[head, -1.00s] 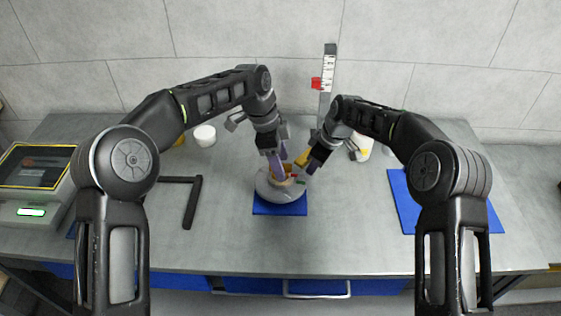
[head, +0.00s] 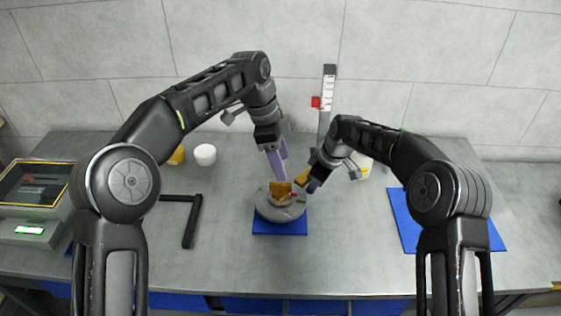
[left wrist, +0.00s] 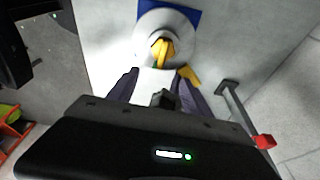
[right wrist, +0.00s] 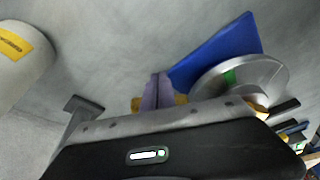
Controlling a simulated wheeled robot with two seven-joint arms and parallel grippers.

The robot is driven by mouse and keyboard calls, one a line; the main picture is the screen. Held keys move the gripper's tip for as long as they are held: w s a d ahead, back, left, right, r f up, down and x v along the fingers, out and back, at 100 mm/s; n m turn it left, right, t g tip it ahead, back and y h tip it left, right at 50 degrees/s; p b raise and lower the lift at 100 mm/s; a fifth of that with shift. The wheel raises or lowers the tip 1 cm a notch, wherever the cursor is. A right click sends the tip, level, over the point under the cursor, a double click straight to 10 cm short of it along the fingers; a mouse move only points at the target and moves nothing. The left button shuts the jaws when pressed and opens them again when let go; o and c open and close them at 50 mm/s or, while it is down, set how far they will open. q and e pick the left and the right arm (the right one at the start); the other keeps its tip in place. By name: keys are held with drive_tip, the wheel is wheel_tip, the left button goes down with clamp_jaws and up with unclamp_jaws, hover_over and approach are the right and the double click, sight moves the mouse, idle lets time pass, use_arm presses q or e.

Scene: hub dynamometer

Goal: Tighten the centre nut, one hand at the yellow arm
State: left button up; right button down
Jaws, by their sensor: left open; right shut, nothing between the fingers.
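The grey round hub (head: 280,212) sits on a small blue mat (head: 280,228) at the middle of the bench. The yellow centre nut (head: 279,189) stands on top of it; it also shows in the left wrist view (left wrist: 162,50). The yellow arm (head: 303,178) sticks out at the hub's right side, partly hidden by my right gripper. My left gripper (head: 277,168) is open and empty just above the nut. My right gripper (head: 314,186) is shut and empty at the yellow arm, whose yellow shows on both sides of the fingers in the right wrist view; contact is unclear.
A post with a scale and red slider (head: 327,102) stands behind the hub. A white cup (head: 205,154) and a black angled bar (head: 192,215) are at left, beyond them a screen console (head: 35,190). A bare blue mat (head: 405,220) lies at right.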

use_arm(q)
drive_tip(key=shift+c, duration=0.5)
drive_tip(key=shift+a+f, duration=0.1)
drive_tip(key=shift+a, duration=0.15)
drive_tip(key=shift+c, duration=0.7)
drive_tip(key=a+f+n, duration=0.1)
drive_tip(key=a+f, duration=0.1)
drive_tip(key=a, duration=0.1)
drive_tip(key=a+f+n, duration=0.1)
drive_tip(key=a+f, duration=0.1)
drive_tip(key=a, duration=0.1)
drive_tip(key=a+f+n+g+h, duration=0.1)
drive_tip(key=a+f, duration=0.1)
drive_tip(key=a, duration=0.1)
drive_tip(key=shift+w+a, duration=0.4)
drive_tip(key=shift+c, duration=1.4)
drive_tip(key=n+h, duration=0.3)
drive_tip(key=n, duration=0.8)
drive_tip(key=r+n+h, duration=0.1)
drive_tip(key=n+h, duration=0.2)
drive_tip(key=n, duration=0.8)
drive_tip(key=r+n+h, duration=0.1)
drive_tip(key=n+h, duration=0.2)
drive_tip(key=n, duration=0.8)
drive_tip(key=shift+s+a+r+t+h, duration=0.2)
drive_tip(key=shift+a+t+h, duration=0.1)
drive_tip(key=shift+a+h, duration=0.1)
